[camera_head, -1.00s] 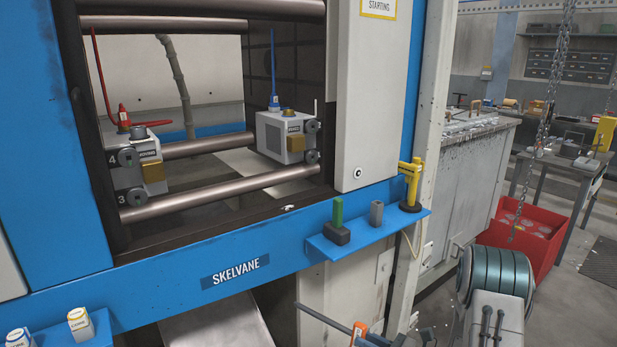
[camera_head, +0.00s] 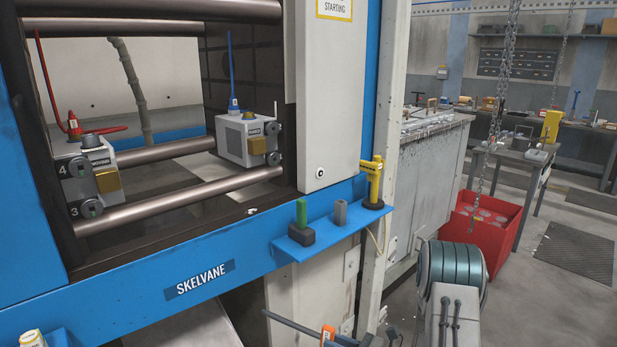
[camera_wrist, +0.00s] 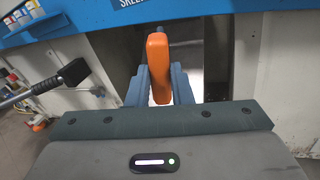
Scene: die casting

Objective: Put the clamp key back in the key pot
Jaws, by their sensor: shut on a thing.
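My gripper (camera_wrist: 160,88) is shut on an orange handle, which I take to be the clamp key (camera_wrist: 158,65). In the head view the orange part of the key (camera_head: 327,335) shows at the bottom edge, below the blue shelf (camera_head: 285,253). A dark rod runs left from near it; whether it belongs to the key I cannot tell. My gripper is mostly cut off there. A small grey cylinder (camera_head: 340,212) stands upright on the shelf, probably the key pot. I cannot see into it. The held key is apart from it.
A dark block with a green upright piece (camera_head: 301,215) stands left of the cylinder, and a yellow tool on a dark base (camera_head: 373,180) stands right. Two grey clamped blocks (camera_head: 245,138) sit inside the machine. A red bin (camera_head: 485,215) stands at right.

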